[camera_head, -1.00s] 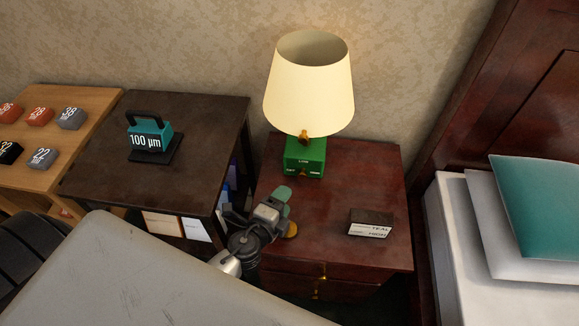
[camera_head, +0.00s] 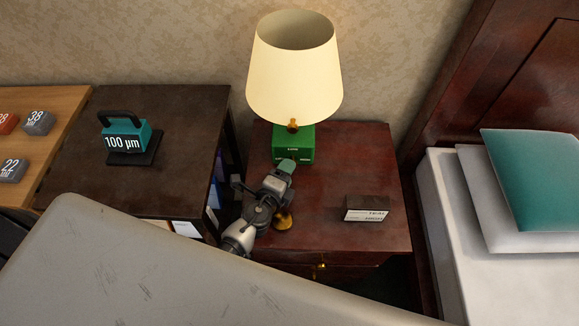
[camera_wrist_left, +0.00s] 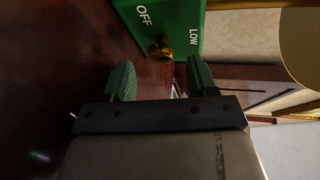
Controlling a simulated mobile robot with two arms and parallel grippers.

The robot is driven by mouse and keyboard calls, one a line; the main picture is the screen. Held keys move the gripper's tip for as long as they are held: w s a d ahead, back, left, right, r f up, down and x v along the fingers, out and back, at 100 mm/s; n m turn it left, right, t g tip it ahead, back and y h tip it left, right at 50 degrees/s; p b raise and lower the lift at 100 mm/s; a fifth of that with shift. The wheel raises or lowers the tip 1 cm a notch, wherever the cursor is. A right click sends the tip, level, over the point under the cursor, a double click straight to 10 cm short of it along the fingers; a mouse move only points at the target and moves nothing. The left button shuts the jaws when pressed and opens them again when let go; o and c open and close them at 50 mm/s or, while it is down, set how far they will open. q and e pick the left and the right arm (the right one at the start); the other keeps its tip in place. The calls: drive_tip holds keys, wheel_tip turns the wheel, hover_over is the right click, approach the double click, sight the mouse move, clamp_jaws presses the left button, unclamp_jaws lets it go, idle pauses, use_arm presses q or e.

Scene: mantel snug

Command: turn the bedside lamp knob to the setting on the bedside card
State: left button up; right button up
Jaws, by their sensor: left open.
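The bedside lamp has a cream shade (camera_head: 295,75) and a green base (camera_head: 293,150) on the nightstand. In the left wrist view the green base (camera_wrist_left: 185,18) carries the words OFF and LOW. A small brass knob (camera_wrist_left: 161,48) sticks out from it; its pointing direction is unclear. My left gripper (camera_head: 287,167) is just in front of the base. Its fingers (camera_wrist_left: 160,82) are open and empty, with the knob ahead of the gap, apparently not touched. The bedside card (camera_head: 366,214) leans on a dark block; its lettering is too small to read surely. My right gripper is not in view.
The nightstand top (camera_head: 345,160) is clear between lamp and card. A brass item (camera_head: 283,221) is partly hidden by my left gripper. A dark table (camera_head: 190,120) with a teal 100 µm block (camera_head: 128,138) stands left; a bed (camera_head: 500,280) stands right.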

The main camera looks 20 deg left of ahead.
use_arm(q)
drive_tip(key=shift+x, duration=1.35)
drive_tip(key=c, duration=0.9)
drive_tip(key=shift+r+p, duration=0.15)
drive_tip(key=shift+p, duration=0.2)
drive_tip(key=shift+c, duration=0.2)
drive_tip(key=m+p, duration=0.1)
drive_tip(key=p, duration=0.1)
drive_tip(key=m+g+y+p, duration=0.1)
drive_tip(key=p, duration=0.1)
drive_tip(key=m+y+p, duration=0.1)
drive_tip(key=m+p, duration=0.1)
drive_tip(key=p, duration=0.1)
drive_tip(key=shift+d+r+g, duration=0.2)
drive_tip(key=shift+r+g, duration=0.05)
drive_tip(key=shift+g, duration=0.05)
drive_tip(key=shift+d+f+m+g+y+p, duration=0.1)
drive_tip(key=shift+m+g+y+p, duration=0.3)
drive_tip(key=shift+m+y+p, duration=0.45)
drive_tip(key=shift+f+m+y+p, duration=0.15)
drive_tip(key=shift+m+y+p, duration=0.45)
drive_tip(key=shift+m+y, duration=0.35)
drive_tip(key=shift+d+g, duration=0.1)
drive_tip(key=shift+g, duration=0.2)
